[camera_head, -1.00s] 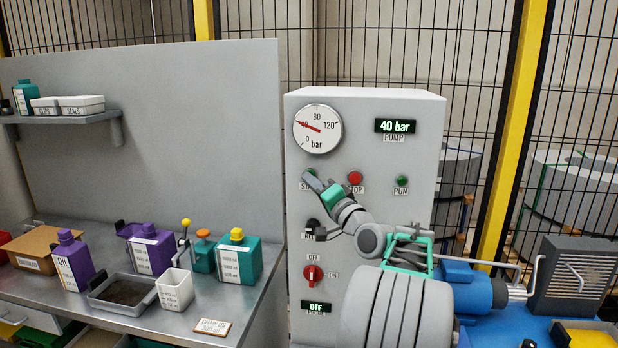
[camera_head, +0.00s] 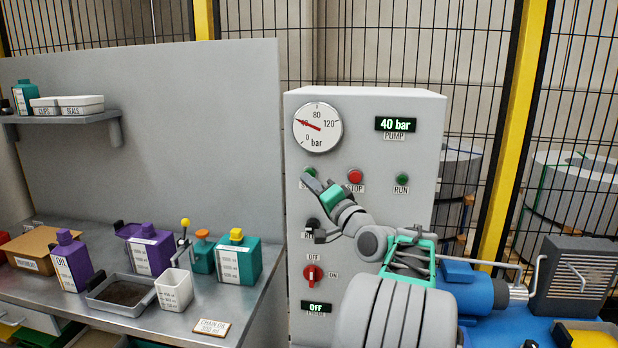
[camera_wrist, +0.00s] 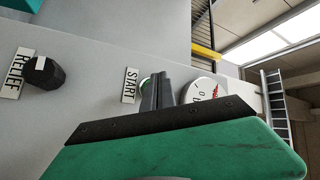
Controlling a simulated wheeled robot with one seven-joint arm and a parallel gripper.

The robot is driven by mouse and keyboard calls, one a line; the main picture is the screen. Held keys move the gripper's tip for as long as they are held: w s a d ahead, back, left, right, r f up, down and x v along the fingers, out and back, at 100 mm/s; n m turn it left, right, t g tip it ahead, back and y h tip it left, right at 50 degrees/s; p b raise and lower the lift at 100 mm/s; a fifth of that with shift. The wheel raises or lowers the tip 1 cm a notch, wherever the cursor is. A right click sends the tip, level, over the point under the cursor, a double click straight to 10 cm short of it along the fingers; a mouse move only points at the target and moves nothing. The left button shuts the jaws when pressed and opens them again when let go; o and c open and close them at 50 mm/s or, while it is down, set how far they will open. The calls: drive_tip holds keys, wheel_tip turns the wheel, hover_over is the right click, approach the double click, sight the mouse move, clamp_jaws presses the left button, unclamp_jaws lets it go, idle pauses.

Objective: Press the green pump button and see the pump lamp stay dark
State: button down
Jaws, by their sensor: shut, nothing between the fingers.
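The green START button (camera_head: 311,171) is at the upper left of the grey cabinet front, partly hidden by my gripper. My gripper (camera_head: 306,179) is shut and empty, with its tips at the button. In the wrist view the fingers (camera_wrist: 158,88) overlap the green button (camera_wrist: 145,84), beside the START label; I cannot tell whether they press it. The green RUN lamp (camera_head: 402,180) looks dark green, without a visible glow. The pump display (camera_head: 395,125) reads 40 bar. The gauge (camera_head: 318,128) needle points near 40.
The red STOP button (camera_head: 355,177) is just right of my gripper. The black RELIEF knob (camera_wrist: 43,73) is below START. A red OFF/ON switch (camera_head: 313,276) and a display reading OFF (camera_head: 316,308) are lower. A bench with bottles (camera_head: 239,258) stands at left.

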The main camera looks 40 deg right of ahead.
drive_tip(key=s+a+b, duration=0.1)
drive_tip(key=a, duration=0.1)
drive_tip(key=s+a+b, duration=0.1)
drive_tip(key=s+a, duration=0.1)
idle(0.4)
idle(0.5)
